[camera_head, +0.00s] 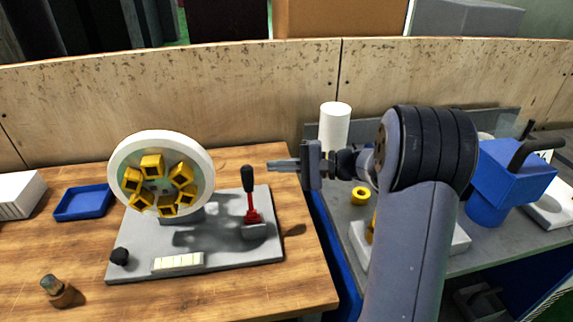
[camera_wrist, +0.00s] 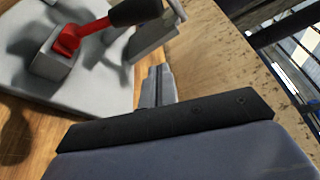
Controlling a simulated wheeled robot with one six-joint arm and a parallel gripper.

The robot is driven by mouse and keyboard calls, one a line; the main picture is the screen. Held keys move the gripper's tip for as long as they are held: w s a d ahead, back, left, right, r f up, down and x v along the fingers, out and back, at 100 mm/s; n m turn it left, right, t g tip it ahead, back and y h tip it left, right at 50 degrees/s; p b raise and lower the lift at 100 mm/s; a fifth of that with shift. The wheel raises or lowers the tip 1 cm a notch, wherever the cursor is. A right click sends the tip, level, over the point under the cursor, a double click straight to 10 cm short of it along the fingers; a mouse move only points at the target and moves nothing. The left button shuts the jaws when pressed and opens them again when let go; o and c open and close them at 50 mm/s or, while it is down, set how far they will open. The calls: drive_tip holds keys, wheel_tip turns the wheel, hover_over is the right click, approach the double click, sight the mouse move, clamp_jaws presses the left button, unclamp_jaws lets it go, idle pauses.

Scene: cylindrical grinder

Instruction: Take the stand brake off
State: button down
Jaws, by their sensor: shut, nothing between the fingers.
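The stand has a grey base plate (camera_head: 135,262) on the wooden table, with a round white disc (camera_head: 124,149) carrying several yellow square-holed pieces (camera_head: 152,165). The brake lever (camera_head: 248,190) has a black handle and a red lower part on a small grey block, right of the disc. It stands nearly upright in the head view. In the wrist view the lever (camera_wrist: 82,36) shows at the upper left, its handle reaching to the top edge. My gripper (camera_head: 270,165) is shut and empty, to the right of the handle and apart from it. Its closed fingers also show in the wrist view (camera_wrist: 157,75).
A blue tray (camera_head: 83,203) and a white box (camera_head: 18,195) lie left of the stand. A small brown bottle (camera_head: 60,291) is at the front left. A white cylinder (camera_head: 335,128) stands on the right bench, behind my arm. A wooden panel (camera_head: 200,95) runs behind the table.

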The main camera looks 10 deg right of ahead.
sight(249, 191)
drive_tip(key=a, duration=0.1)
drive_tip(key=s+a+p, duration=0.1)
drive_tip(key=a, duration=0.1)
drive_tip(key=s+a, duration=0.1)
drive_tip(key=a, duration=0.1)
drive_tip(key=shift+a+r+p, duration=0.15)
drive_tip(key=shift+r+p, duration=0.15)
drive_tip(key=shift+r, duration=0.05)
